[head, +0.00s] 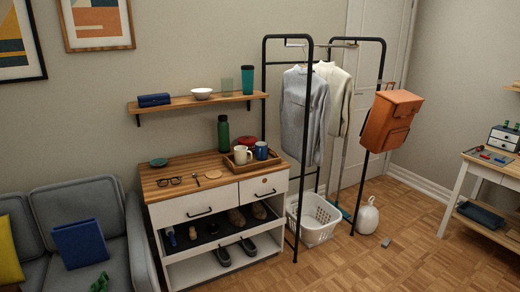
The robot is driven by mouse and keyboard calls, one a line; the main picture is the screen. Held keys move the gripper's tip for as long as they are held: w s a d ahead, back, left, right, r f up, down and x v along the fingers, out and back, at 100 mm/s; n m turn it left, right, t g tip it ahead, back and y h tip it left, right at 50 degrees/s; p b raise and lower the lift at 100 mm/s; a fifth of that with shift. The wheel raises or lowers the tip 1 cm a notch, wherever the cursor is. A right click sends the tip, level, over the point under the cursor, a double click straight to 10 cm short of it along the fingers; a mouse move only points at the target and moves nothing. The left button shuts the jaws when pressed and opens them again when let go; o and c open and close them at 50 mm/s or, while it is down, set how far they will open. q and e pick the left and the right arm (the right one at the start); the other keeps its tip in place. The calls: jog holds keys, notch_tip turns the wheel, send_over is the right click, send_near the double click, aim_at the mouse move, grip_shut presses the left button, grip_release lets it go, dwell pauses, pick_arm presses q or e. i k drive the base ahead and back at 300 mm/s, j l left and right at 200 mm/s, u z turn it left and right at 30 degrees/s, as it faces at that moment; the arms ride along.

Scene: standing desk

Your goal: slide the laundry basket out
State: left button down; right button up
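The white laundry basket (318,234) stands on the wooden floor under the black clothes rack (299,150), in the middle right of the head view. It is upright with an open top and slotted sides. The rack's near left post passes in front of its left part, and its left side is close to the dresser. I cannot make out anything inside it. Neither of my grippers is in view.
A white dresser (207,234) with shoes on its open shelves stands left of the basket. A white jug-like bag (367,217) and a small grey block (386,242) are on the floor to its right. An orange backpack (391,120) hangs on the rack. Floor in front is clear.

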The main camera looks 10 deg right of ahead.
aim_at(313, 233)
jog(key=i+l+z, duration=0.2)
jog(key=i+z, duration=1)
jog(key=i+j+z, duration=0.4)
jog(key=i+l+u, duration=0.2)
jog(key=i+l, duration=0.15)
jog(key=i, duration=0.25)
jog(key=i+l+u, duration=0.2)
jog(key=i+l, duration=0.2)
jog(key=i, duration=0.15)
